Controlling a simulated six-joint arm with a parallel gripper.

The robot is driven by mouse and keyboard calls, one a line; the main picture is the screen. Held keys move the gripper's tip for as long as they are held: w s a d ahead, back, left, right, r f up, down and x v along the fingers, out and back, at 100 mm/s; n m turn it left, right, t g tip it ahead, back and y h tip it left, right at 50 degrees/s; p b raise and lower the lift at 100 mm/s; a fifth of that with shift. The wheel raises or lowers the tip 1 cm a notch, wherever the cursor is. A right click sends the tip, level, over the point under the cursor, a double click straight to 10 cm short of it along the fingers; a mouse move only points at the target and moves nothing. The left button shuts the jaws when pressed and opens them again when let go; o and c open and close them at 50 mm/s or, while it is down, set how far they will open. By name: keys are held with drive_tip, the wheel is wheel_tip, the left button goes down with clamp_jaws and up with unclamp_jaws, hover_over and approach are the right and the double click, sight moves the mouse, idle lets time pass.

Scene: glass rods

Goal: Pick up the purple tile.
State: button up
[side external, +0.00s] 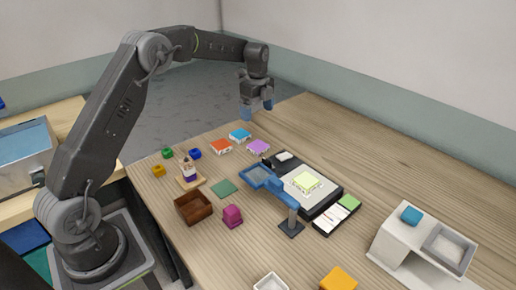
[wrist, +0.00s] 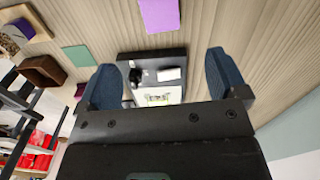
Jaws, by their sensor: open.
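The purple tile (side external: 258,146) lies on the wooden table, just right of the orange and blue tiles in the side view. In the wrist view the purple tile (wrist: 160,14) is at the top edge, partly cut off by the frame. My gripper (side external: 258,106) is above the table near its back edge, higher than the tile and apart from it. In the wrist view my gripper (wrist: 160,82) has its two blue fingers spread wide with nothing between them.
An orange-red tile (side external: 221,147) and a blue tile (side external: 240,135) lie close to the purple one. A black-and-white device (side external: 322,207) with a yellow-green tile (side external: 307,182) on it and a blue stand (side external: 268,184) are in front. A brown box (side external: 193,208) stands nearer. The table's right back is clear.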

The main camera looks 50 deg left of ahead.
sight(258, 145)
wheel_tip(258, 145, down, 13)
drive_tip(key=shift+d+f, duration=0.15)
idle(0.4)
drive_tip(key=c, duration=1.1)
